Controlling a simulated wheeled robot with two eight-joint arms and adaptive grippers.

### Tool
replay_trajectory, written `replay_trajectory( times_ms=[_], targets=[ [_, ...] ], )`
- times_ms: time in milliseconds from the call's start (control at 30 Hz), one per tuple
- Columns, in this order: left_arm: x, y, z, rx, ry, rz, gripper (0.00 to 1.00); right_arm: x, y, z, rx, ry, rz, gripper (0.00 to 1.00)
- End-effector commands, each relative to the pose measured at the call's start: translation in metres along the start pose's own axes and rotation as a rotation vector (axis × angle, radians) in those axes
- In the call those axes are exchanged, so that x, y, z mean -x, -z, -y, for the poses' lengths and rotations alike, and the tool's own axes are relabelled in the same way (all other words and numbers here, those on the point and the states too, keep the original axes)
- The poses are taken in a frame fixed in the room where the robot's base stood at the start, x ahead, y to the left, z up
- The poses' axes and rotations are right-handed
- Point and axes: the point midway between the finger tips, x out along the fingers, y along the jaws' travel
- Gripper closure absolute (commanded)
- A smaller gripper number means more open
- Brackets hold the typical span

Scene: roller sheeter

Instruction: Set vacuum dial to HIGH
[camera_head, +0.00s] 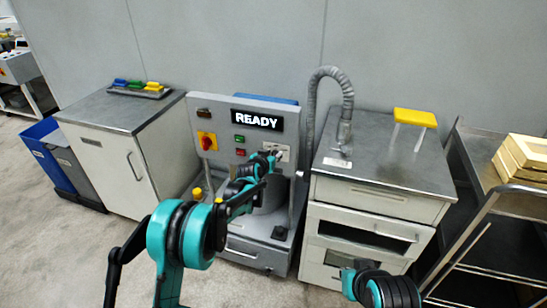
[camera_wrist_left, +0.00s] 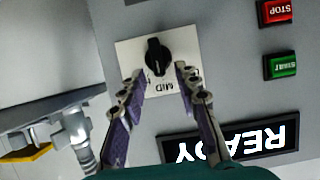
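The vacuum dial (camera_wrist_left: 157,58) is a black knob on a white plate in the left wrist view, which shows the panel upside down. The word MID is readable on the plate; other markings near the fingers are partly hidden. I cannot tell the knob's exact setting. My left gripper (camera_wrist_left: 159,73) is open, its two fingers apart on either side of the plate's labelled edge, with nothing between the tips but the dial area. In the head view the left gripper (camera_head: 274,155) is at the panel, covering most of the dial plate (camera_head: 284,150).
The grey machine panel carries a lit READY display (camera_head: 257,120), green START (camera_head: 239,138) and red STOP (camera_head: 240,152) buttons, and a red-yellow switch (camera_head: 207,141). A cabinet (camera_head: 385,165) with a hose (camera_head: 346,90) stands right; another cabinet (camera_head: 110,110) stands left.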

Motion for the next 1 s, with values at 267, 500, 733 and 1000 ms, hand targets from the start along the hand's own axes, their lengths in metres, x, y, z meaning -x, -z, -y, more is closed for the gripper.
replay_trajectory(
  times_ms=[267, 500, 733, 1000],
  targets=[
    [-0.0122, 0.0003, 0.0000, -0.001, 0.000, 0.000, 0.68, -0.0030, -0.0021, 0.0000, 0.000, 0.000, 0.000, 1.00],
    [-0.0118, 0.0004, 0.0000, 0.000, 0.000, 0.001, 0.94, -0.0028, -0.0019, 0.0000, 0.000, 0.000, 0.000, 1.00],
    [-0.0118, 0.0004, 0.0000, -0.001, 0.000, 0.000, 1.00, -0.0028, -0.0020, 0.0000, 0.000, 0.000, 0.000, 1.00],
    [-0.0119, 0.0006, -0.0016, -0.042, 0.017, 0.000, 1.00, -0.0024, -0.0017, 0.0000, 0.000, 0.000, 0.000, 1.00]
  ],
)
